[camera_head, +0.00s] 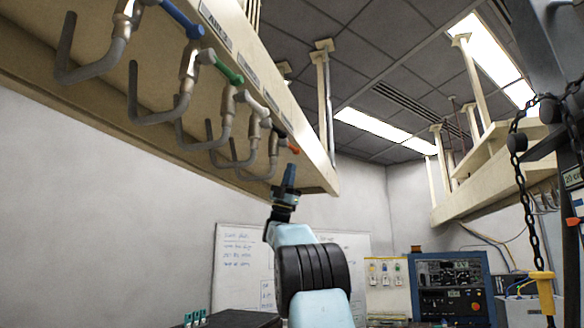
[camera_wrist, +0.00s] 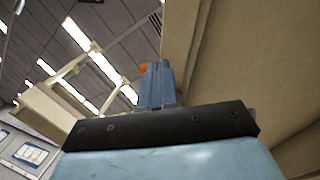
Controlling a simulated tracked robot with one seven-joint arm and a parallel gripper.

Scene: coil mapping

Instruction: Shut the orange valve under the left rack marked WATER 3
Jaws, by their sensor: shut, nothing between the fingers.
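The orange valve handle (camera_head: 293,149) is the farthest of several coloured handles under the left rack (camera_head: 320,176) in the head view. My gripper (camera_head: 290,172) is shut and empty, pointing up just below the orange handle. In the wrist view a bit of the orange handle (camera_wrist: 143,68) shows at the left of my blue fingers (camera_wrist: 157,72); the fingers hide the rest. I cannot tell whether they touch it. The label beside this valve is too small to read.
Nearer along the rack are a blue handle (camera_head: 183,19), a green handle (camera_head: 229,71) and a white handle (camera_head: 252,101), with bent grey pipes hanging below.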

